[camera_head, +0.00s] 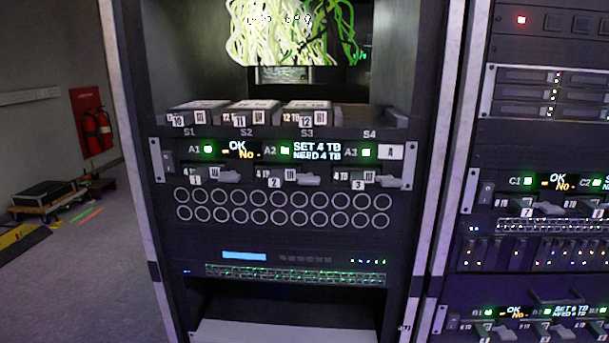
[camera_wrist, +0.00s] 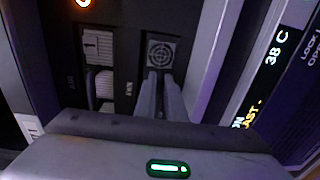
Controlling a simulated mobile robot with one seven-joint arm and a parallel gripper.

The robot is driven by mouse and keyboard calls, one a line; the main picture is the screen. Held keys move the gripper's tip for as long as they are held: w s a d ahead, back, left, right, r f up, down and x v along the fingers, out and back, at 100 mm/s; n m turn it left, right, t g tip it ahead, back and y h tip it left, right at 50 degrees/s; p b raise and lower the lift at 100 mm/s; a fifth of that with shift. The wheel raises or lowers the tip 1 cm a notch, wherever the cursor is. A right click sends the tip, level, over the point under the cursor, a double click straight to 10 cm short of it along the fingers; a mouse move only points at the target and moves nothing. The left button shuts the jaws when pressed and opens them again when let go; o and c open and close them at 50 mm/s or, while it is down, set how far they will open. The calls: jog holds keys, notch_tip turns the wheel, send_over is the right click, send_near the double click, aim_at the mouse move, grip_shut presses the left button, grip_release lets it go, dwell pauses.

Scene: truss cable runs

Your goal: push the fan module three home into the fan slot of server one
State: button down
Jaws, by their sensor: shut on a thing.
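In the wrist view a square, dark grey fan grille (camera_wrist: 161,53) sits in an opening of a dark panel; I take it for the fan module. My gripper (camera_wrist: 160,77) reaches up to its lower edge with two grey fingers close together, shut on the module. The fingers hide its lower part, and I cannot tell how deep it sits. No number shows on it. The dark panel (camera_wrist: 127,65) around it carries small labels too blurred to read. My gripper does not show in the head view, and neither does the fan module.
Left of the fan, a light grey module (camera_wrist: 98,47) sits in the same panel. A pale upright rail (camera_wrist: 212,55) and a display (camera_wrist: 272,65) reading 38 C stand close on the right. The head view shows a rack unit (camera_head: 280,163) with numbered drives.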

jog(key=c, duration=1.7)
grip_release()
jog(key=shift+f, duration=0.1)
jog(key=shift+c, duration=0.2)
jog(key=shift+f, duration=0.1)
jog(key=shift+s, duration=0.55)
jog(key=s+a+r+p, duration=0.1)
jog(key=s+p, duration=0.2)
jog(key=s, duration=1.3)
jog(key=shift+s+a, duration=0.15)
jog(key=shift+r, duration=0.15)
